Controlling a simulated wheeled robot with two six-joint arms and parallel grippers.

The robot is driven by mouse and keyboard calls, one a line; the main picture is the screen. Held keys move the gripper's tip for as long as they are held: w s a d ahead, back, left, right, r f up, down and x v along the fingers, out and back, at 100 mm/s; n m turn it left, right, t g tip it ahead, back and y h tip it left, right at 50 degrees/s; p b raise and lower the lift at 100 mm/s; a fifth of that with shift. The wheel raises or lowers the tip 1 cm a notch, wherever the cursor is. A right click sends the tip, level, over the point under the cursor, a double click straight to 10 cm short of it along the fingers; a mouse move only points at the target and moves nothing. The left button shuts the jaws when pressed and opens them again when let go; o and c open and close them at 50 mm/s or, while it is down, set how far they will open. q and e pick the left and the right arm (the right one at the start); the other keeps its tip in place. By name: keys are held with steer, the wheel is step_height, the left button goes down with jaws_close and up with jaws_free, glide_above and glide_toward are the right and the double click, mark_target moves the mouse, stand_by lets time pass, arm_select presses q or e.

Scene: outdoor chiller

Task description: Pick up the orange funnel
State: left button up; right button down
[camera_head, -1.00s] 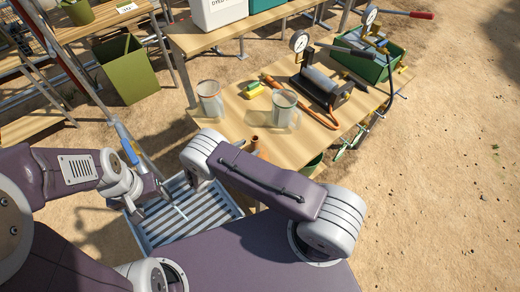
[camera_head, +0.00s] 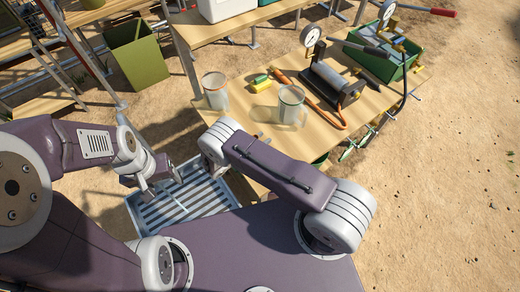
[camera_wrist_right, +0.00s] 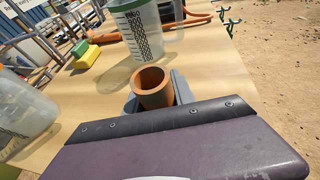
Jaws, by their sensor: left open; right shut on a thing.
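The orange funnel (camera_wrist_right: 152,90) shows in the right wrist view as an orange-brown open-topped tube. My right gripper (camera_wrist_right: 153,103) is shut on it, with grey fingers around its sides. The funnel's lower part is hidden behind the gripper's body. In the head view my right arm hides the right gripper and nearly all of the funnel; only a small orange bit (camera_head: 259,135) shows above the arm. My left gripper (camera_head: 150,192) is open and empty above the slatted metal tray, left of the table.
The wooden table (camera_head: 238,112) holds two clear measuring jugs (camera_head: 291,106) (camera_head: 215,92), a yellow-green sponge (camera_head: 261,85) and a hand pump (camera_head: 331,83) with an orange hose. A green toolbox (camera_head: 378,60) stands at the far end. The slatted tray (camera_head: 190,203) lies below left.

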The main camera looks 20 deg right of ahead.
steer(key=shift+w+d+f, duration=0.15)
steer(key=shift+w+d, duration=0.15)
steer(key=shift+d, duration=0.05)
steer(key=r, duration=0.2)
steer(key=s+r+b, duration=0.1)
steer(key=r, duration=0.1)
steer(key=shift+d+r, duration=0.1)
steer(key=shift+r, duration=0.25)
steer(key=s+d+r+b, duration=0.1)
steer(key=s+d+r, duration=0.5)
steer(key=s, duration=0.2)
steer(key=shift+s+d+r+b, duration=0.2)
steer(key=shift+s+b, duration=0.1)
steer(key=shift+b, duration=0.1)
steer(key=c, duration=1.8)
jaws_free()
arm_select(q)
steer(key=f, duration=0.2)
steer(key=shift+w+d+f, duration=0.25)
steer(key=shift+d+f, duration=0.05)
steer(key=shift+f, duration=0.1)
arm_select(e)
jaws_close()
